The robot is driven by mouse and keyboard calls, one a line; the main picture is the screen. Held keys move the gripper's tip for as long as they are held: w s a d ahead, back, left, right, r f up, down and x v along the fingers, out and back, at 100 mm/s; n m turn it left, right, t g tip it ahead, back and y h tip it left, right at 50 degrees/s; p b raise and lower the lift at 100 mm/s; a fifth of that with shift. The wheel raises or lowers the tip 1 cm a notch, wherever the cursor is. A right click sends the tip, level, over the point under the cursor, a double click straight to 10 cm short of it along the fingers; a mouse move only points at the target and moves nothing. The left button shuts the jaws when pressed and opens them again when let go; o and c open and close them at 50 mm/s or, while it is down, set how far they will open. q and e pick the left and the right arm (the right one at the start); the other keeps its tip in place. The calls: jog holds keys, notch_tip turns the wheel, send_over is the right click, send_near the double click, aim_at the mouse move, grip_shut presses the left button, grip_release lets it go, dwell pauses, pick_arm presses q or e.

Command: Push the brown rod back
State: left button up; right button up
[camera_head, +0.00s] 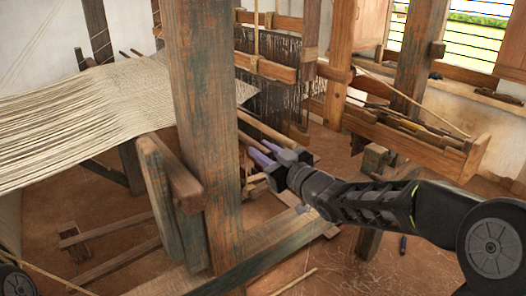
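My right arm comes in from the right, and its dark gripper with purple fingers (264,154) is just right of the thick wooden post, among the loom's timbers. The two fingers point left toward the post; whether they are apart or closed on anything is too small to tell. Light brown rods (264,127) run slantwise from behind the post, just above and beside the fingers. I cannot tell which one is the task's brown rod, or whether the fingers touch it. The post hides the rods' left ends. My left gripper is out of view.
The thick post (205,125) stands in front of the loom. Pale warp threads (85,115) stretch at left. Dark heddles (277,88) hang behind the gripper. A wooden trough (410,140) with sticks is at right. Bare earthen floor (330,270) shows below.

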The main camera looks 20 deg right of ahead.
grip_shut()
dwell(1.0)
